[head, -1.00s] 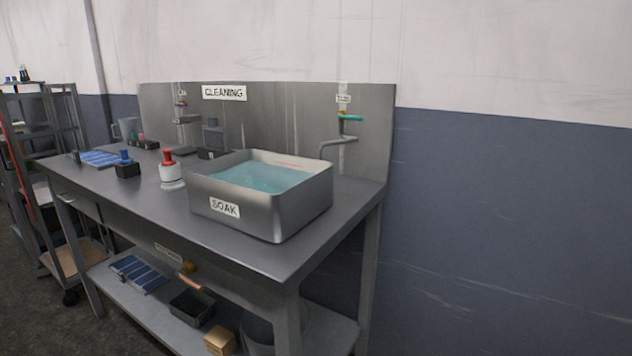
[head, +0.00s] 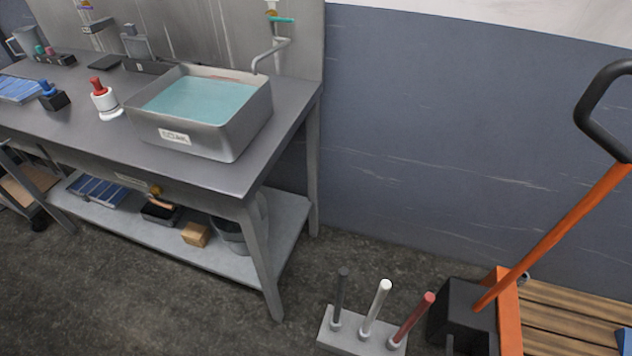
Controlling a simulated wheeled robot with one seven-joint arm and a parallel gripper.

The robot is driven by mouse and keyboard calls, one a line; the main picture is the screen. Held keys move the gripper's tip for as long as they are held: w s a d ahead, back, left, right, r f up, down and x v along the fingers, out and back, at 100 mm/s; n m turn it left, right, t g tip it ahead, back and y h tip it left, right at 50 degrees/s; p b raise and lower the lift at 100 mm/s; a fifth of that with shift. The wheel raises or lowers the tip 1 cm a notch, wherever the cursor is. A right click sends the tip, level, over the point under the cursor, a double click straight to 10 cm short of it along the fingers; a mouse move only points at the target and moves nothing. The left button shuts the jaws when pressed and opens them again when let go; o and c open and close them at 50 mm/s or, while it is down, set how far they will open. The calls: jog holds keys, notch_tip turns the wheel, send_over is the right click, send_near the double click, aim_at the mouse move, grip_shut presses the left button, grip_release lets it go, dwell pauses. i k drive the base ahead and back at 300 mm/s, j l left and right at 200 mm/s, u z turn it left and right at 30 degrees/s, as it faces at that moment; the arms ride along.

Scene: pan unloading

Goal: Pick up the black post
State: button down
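The black post (head: 340,296) is a thin dark rod standing upright in a light grey base block (head: 347,340) on the floor, near the bottom middle of the head view. A white post (head: 377,308) and a red post (head: 411,318) stand in the same block, to its right. The lower edge of the frame cuts off part of the block. My gripper is not in view, and nothing touches the posts.
A metal table (head: 205,178) with a soak basin (head: 235,133) stands at left, its leg close left of the posts. At right are an orange-handled pallet jack (head: 560,236) and a wooden pallet (head: 570,318). Bare floor lies left of the block.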

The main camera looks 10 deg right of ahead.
aim_at(336, 320)
jog(key=k+j, duration=0.25)
jog(key=k, duration=0.25)
jog(key=z, duration=2.1)
jog(key=u, duration=2.05)
jog(key=i+j, duration=0.3)
jog(key=i, duration=0.2)
jog(key=i+j+u, duration=0.15)
jog(key=i+j, duration=0.2)
jog(key=i, duration=0.2)
